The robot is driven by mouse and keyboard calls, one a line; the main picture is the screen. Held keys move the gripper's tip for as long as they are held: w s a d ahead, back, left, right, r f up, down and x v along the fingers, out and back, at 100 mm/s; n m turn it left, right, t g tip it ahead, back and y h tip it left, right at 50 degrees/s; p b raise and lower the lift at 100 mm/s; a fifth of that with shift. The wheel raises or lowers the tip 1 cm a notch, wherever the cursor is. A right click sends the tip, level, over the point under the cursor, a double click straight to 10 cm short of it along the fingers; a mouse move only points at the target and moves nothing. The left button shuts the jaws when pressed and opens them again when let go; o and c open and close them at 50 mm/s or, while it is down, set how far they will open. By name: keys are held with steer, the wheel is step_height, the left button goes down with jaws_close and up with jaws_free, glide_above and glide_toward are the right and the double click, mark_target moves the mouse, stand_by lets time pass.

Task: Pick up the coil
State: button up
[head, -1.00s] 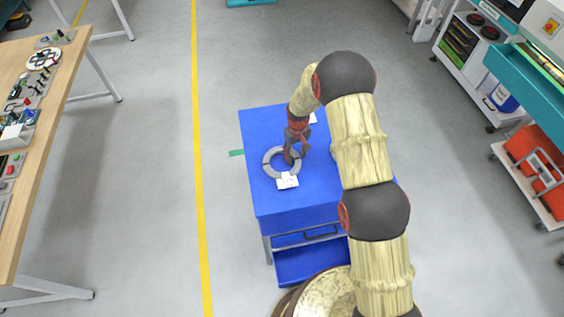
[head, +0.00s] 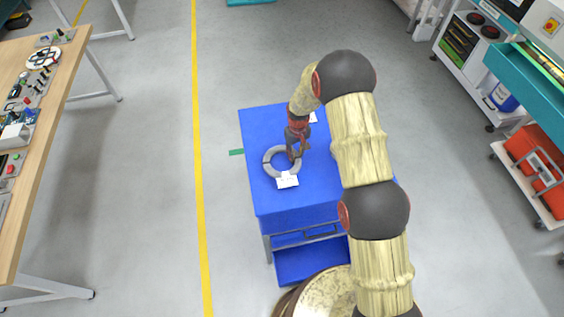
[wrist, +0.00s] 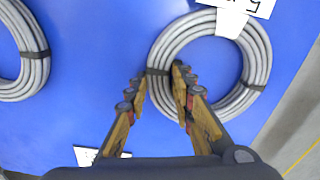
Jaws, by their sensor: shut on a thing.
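The coil (head: 267,162) is a grey ring of cable lying flat on the blue cart top (head: 258,125). It also shows in the wrist view (wrist: 257,52), with dark ties and a white label (wrist: 232,20) at its far edge. My gripper (head: 294,156) reaches down at the coil's right side in the head view. In the wrist view its fingers (wrist: 160,85) straddle the near-left part of the ring by a dark tie, one inside the ring and one outside. They are shut on the cable bundle. The coil appears to rest on the cart top.
A second grey coil (wrist: 38,65) lies at the left in the wrist view, apart from the held one. A wooden bench (head: 50,110) with small parts stands at the left. Shelves and an orange case (head: 535,155) stand at the right. The floor around the cart is open.

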steer(key=shift+w+r, duration=0.1)
steer(key=shift+r, duration=0.05)
jaws_close()
steer(key=shift+r, duration=0.45)
step_height(320, 180, up, 2)
steer(key=shift+r+b, duration=0.1)
steer(key=shift+b, duration=0.5)
steer(key=s+d+r+b, duration=0.2)
steer(key=s+d+r, duration=0.6)
steer(key=d, duration=0.3)
steer(key=shift+s+d+r, duration=0.15)
steer(key=shift+s+r, duration=0.05)
steer(key=shift+r, duration=0.65)
